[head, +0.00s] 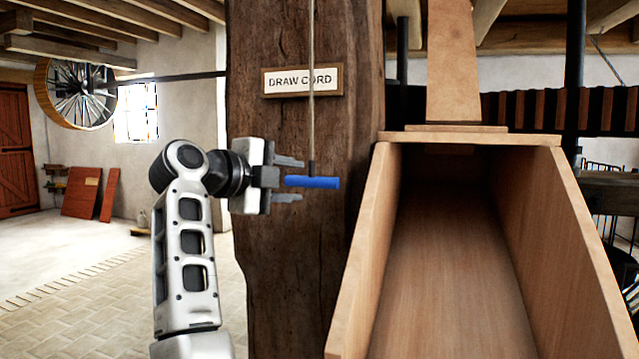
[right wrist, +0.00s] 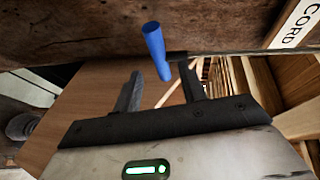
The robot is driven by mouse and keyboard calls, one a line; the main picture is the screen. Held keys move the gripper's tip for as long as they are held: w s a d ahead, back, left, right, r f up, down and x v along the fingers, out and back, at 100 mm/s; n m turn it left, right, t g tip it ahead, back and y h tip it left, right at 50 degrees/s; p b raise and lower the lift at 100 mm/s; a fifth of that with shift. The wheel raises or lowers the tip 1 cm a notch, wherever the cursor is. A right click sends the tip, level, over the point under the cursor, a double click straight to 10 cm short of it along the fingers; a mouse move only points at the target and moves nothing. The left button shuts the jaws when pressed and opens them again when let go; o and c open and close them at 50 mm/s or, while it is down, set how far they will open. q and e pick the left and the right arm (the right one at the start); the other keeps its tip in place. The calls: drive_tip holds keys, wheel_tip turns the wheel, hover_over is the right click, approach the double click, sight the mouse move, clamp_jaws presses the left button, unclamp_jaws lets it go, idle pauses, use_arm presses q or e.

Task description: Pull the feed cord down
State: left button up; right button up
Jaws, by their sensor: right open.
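The blue handle (head: 325,183) hangs level at the end of the thin feed cord (head: 311,120), in front of a dark timber post. My right gripper (head: 289,180) is at the handle's left end, open, with one finger above and one below it. In the right wrist view the blue handle (right wrist: 154,45) reaches with its near end between the two spread fingertips (right wrist: 160,82). I see a gap on both sides of it, so the fingers do not look closed on it. My left gripper is not in view.
The timber post (head: 270,250) carries a "DRAW CORD" sign (head: 302,80) behind the cord. A wooden trough (head: 455,260) stands close on the right, its side wall near the handle. A spoked wheel (head: 80,95) hangs at the far left. The paved floor at left is open.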

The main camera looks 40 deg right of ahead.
sight(309, 182)
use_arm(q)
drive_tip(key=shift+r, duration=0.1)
use_arm(e)
drive_tip(key=d, duration=0.2)
drive_tip(key=d+f, duration=0.1)
drive_tip(key=d, duration=0.5)
drive_tip(key=shift+w+f, duration=0.25)
drive_tip(key=shift+w, duration=0.1)
